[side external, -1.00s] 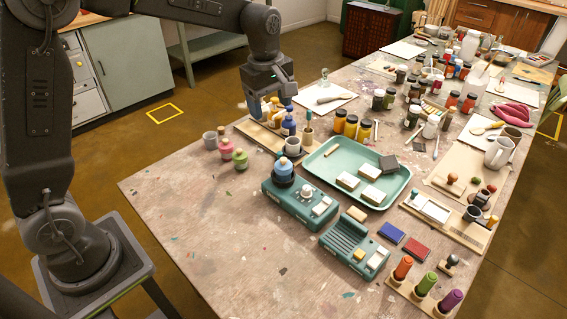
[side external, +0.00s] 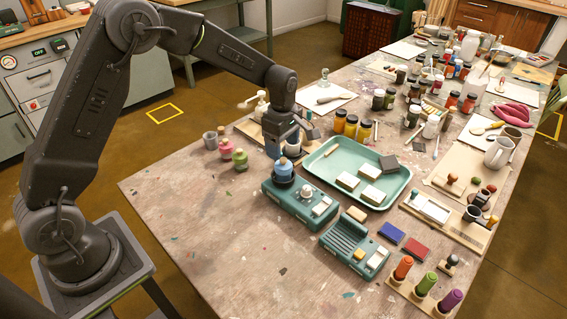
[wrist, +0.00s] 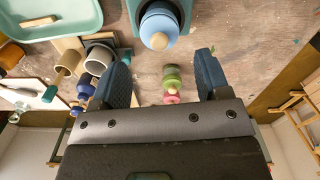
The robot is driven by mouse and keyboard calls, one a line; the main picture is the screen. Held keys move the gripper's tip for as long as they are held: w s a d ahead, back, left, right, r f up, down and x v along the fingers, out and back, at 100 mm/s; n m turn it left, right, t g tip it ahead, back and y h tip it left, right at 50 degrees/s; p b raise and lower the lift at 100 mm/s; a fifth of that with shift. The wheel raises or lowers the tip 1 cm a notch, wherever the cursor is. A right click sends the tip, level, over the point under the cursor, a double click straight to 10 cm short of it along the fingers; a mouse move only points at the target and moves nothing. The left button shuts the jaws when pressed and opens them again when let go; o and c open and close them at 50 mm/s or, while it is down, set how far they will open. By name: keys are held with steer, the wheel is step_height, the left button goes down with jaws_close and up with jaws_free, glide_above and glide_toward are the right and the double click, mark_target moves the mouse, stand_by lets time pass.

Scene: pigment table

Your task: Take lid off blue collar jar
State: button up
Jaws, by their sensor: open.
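The blue jar (side external: 283,174) stands upright on the teal machine, with a rounded blue lid topped by a small wooden knob. In the wrist view the blue lid (wrist: 152,22) and its knob (wrist: 158,41) show at the top centre, ahead of the fingertips. My gripper (side external: 291,145) is above and just behind the jar in the side view, apart from it. In the wrist view my gripper (wrist: 161,64) is open, its two blue-padded fingers wide apart with nothing held. The lower part of the jar is hidden from above by its lid.
The pink jar (side external: 225,146) and green jar (side external: 240,158) stand left of the machine (side external: 291,205). A grey cup (wrist: 98,60) and a small dark blue bottle (wrist: 85,90) are close to the left finger in the wrist view. The mint tray (side external: 330,153) lies to the right.

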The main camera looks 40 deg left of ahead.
mark_target(283, 159)
step_height(283, 159, down, 5)
steer(key=shift+d+r, duration=0.1)
steer(key=shift+d, duration=0.05)
steer(key=shift+c, duration=0.5)
jaws_close()
